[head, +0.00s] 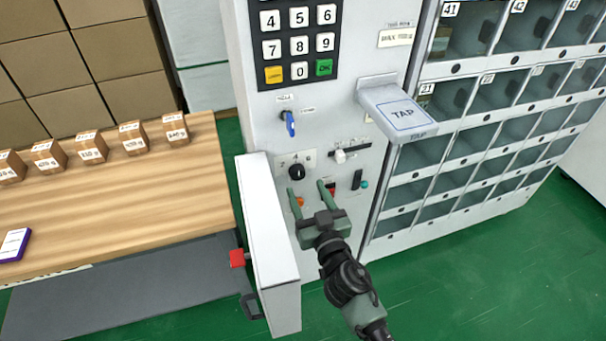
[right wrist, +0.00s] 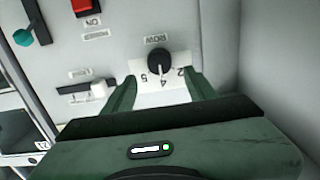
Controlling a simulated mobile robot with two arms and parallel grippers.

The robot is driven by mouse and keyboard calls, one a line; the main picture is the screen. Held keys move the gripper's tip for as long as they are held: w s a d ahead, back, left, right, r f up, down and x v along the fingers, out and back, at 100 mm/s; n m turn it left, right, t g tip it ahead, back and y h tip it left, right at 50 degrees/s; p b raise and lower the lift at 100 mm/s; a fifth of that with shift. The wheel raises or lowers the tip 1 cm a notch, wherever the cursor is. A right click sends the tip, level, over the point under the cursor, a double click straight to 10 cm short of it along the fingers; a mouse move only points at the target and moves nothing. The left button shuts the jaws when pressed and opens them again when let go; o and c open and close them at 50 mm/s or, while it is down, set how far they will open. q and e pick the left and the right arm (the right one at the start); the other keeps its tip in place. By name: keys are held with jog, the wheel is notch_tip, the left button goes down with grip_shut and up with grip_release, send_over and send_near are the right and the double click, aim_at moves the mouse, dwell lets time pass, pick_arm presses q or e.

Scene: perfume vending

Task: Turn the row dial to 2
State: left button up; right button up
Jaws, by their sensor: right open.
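The row dial (head: 296,171) is a round black knob on a white number plate on the grey machine front. In the right wrist view the dial (right wrist: 159,60) appears upside down, with a 4 and a 2 readable on its plate. Its light pointer seems to lie near the 4. My right gripper (head: 306,187) is open, its two green fingers reaching toward the panel just below the dial. In the right wrist view the knob sits between and beyond the fingertips (right wrist: 162,80), apparently apart from both. My left gripper is not in view.
An open white door (head: 270,240) stands out left of the dial. A blue key (head: 290,123) is above it, a white slider (head: 341,156) to its right, and a red switch (right wrist: 86,6) nearby. The TAP shelf (head: 398,111) juts out at upper right.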

aim_at(299, 175)
jog(key=x, duration=0.4)
jog(key=shift+w+f, duration=0.1)
jog(key=shift+w, duration=0.05)
jog(key=shift+w+a, duration=0.15)
jog(key=shift+w, duration=0.15)
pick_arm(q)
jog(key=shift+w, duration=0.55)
pick_arm(e)
jog(key=shift+w, duration=0.15)
grip_shut()
